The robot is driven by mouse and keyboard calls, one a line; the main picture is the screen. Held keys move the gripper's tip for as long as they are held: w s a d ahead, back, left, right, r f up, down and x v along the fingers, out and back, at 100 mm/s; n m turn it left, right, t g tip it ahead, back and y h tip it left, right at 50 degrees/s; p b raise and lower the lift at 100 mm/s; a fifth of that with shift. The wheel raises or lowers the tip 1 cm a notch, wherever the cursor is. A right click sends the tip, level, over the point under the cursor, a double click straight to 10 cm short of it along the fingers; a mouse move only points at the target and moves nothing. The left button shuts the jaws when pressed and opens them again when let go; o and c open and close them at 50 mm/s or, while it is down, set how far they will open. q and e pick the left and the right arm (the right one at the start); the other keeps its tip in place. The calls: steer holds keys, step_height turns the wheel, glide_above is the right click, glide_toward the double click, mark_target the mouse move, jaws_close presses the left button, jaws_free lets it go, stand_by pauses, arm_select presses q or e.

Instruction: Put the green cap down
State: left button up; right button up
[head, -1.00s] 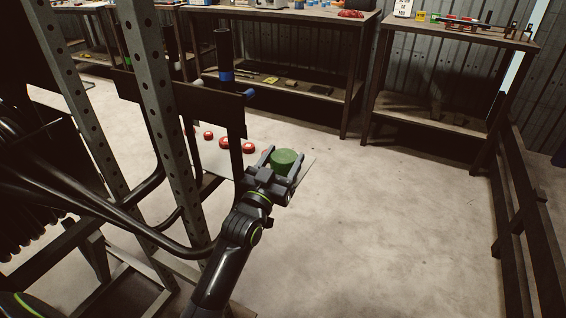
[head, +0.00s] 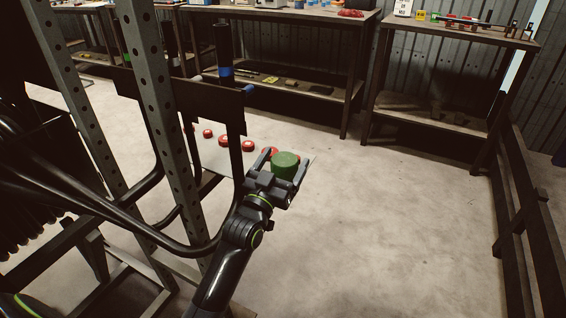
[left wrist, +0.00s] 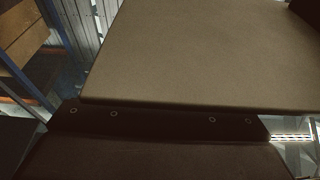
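The green cap (head: 285,166) is a short round cylinder in the head view, upright at the right end of a pale shelf (head: 215,160). My left gripper (head: 287,160) is around it, with one finger on each side. The fingers look spread, with a small gap on the cap's left side. The cap seems to rest on the shelf, but its base is partly hidden by the gripper. In the left wrist view neither cap nor fingers show, only a large flat panel (left wrist: 200,55). My right gripper is not in view.
Several red caps (head: 223,141) sit in a row on the shelf left of the green cap. A perforated metal post (head: 165,130) and dark frame bars stand left of my arm. Workbenches (head: 280,15) line the back wall. The floor to the right is clear.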

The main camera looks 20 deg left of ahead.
arm_select(q)
steer(key=shift+r, duration=0.2)
steer(key=shift+v, duration=0.95)
steer(key=b+v, duration=0.3)
steer(key=v, duration=0.7)
steer(key=shift+b, duration=0.3)
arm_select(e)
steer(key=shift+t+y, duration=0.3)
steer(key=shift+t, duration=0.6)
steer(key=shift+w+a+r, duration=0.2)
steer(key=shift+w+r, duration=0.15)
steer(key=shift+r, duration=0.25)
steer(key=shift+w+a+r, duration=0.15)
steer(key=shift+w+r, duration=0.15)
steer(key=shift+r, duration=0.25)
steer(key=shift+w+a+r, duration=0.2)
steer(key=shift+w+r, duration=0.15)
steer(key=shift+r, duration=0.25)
